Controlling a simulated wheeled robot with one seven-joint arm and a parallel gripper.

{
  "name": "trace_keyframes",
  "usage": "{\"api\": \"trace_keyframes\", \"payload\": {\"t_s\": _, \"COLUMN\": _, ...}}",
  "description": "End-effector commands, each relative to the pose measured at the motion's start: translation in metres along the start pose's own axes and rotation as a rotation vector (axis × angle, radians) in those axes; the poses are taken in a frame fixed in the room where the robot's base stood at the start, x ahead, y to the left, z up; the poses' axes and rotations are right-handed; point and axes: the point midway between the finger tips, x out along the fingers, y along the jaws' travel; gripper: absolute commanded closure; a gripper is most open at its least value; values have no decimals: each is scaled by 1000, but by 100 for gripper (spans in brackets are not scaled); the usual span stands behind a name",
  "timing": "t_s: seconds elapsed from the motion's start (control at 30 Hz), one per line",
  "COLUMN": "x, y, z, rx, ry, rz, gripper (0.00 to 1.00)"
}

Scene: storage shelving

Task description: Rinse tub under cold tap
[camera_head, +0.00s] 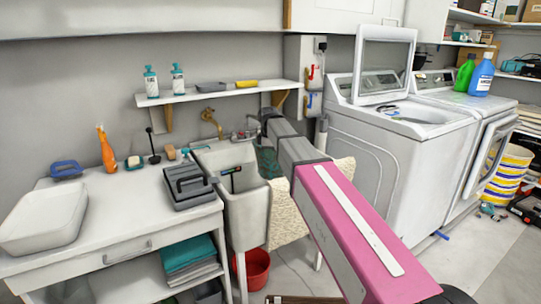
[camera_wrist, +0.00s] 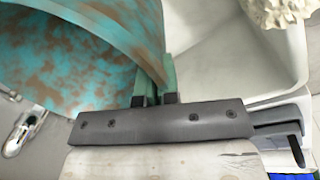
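A teal tub with brown dirt patches (camera_wrist: 75,60) fills the upper left of the wrist view. My gripper (camera_wrist: 155,92) is shut on its rim, one finger on each side of the wall. In the head view, a part of the tub (camera_head: 267,162) shows teal inside the white sink (camera_head: 247,212), mostly behind my arm. The gripper is hidden there. A chrome tap (camera_head: 243,135) is at the back of the sink. A chrome fitting (camera_wrist: 25,130), likely this tap, is left of the tub in the wrist view. No running water is visible.
A brass spout (camera_head: 210,118) is on the wall beside the sink. A shelf (camera_head: 215,93) with bottles hangs above. A counter (camera_head: 120,222) at left bears a white basin (camera_head: 42,218) and a grey case (camera_head: 187,185). A beige cloth (camera_head: 286,215) hangs over the sink's right side.

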Motion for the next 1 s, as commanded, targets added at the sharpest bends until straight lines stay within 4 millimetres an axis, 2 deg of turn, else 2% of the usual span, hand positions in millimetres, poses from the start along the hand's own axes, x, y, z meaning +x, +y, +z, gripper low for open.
{"api": "trace_keyframes", "payload": {"t_s": 0.8, "x": 26, "y": 63, "z": -22, "rx": 0, "ry": 0, "rz": 0, "gripper": 100}}
{"api": "trace_keyframes", "payload": {"t_s": 1.0, "x": 30, "y": 73, "z": -26, "rx": 0, "ry": 0, "rz": 1, "gripper": 100}}
